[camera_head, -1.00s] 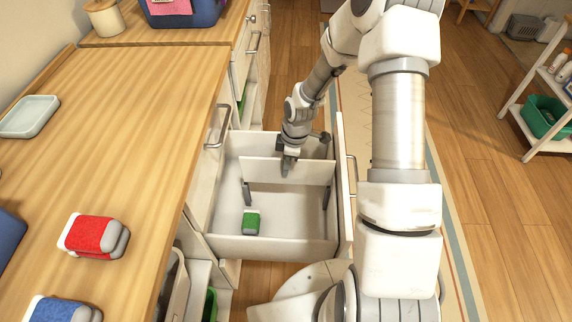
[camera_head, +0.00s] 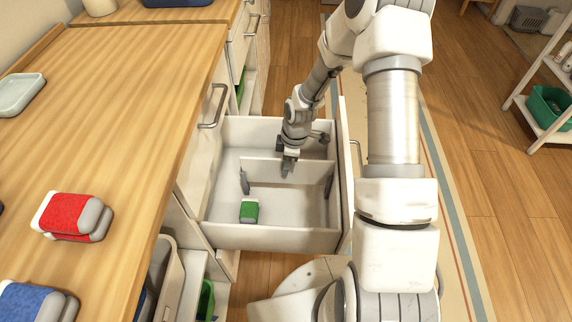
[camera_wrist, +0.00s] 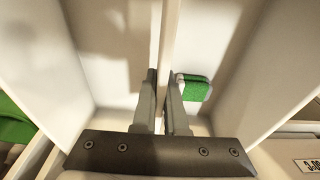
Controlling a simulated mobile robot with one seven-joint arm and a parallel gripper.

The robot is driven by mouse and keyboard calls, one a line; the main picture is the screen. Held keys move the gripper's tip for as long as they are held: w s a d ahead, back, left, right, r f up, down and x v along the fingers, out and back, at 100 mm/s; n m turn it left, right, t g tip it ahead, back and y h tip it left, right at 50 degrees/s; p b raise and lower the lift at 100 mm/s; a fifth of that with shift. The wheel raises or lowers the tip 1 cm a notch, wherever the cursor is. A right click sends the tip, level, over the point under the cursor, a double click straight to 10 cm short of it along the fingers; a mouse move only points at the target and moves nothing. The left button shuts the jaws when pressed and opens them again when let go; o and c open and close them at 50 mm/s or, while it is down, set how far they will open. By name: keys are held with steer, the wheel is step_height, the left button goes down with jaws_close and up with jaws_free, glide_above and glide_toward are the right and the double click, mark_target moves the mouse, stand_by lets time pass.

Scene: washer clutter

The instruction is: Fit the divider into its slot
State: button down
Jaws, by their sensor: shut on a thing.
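The divider (camera_head: 300,174) is a thin pale panel standing upright across the open white drawer (camera_head: 270,237). My gripper (camera_head: 288,171) is shut on its top edge near the middle. In the wrist view the divider (camera_wrist: 166,45) is a narrow strip between my two fingers (camera_wrist: 162,105). A dark upright slot bracket (camera_head: 244,182) stands at the divider's left end and another slot bracket (camera_head: 328,185) at its right end. The panel's ends look level with the brackets. Its lower edge is low in the drawer; I cannot tell whether it touches the floor.
A green and white sponge (camera_head: 249,211) lies on the drawer floor, on the near side of the divider. The wooden counter (camera_head: 140,110) at left carries a red sponge (camera_head: 70,216) and a blue sponge (camera_head: 38,302). The drawer walls closely surround my gripper.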

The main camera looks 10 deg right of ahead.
mark_target(285, 182)
steer(key=shift+f+b, duration=1.85)
steer(key=shift+f, duration=1)
steer(key=c, duration=0.9)
jaws_free()
steer(key=d+r+p, duration=0.1)
steer(key=r+p, duration=0.1)
steer(key=r, duration=0.3)
steer(key=r+p, duration=0.2)
steer(key=r, duration=0.4)
steer(key=d+r+p, duration=0.1)
steer(key=r+p, duration=0.1)
steer(key=r, duration=0.4)
steer(key=shift+s+d+r, duration=0.1)
steer(key=shift+s+d, duration=0.2)
steer(key=shift+s, duration=0.1)
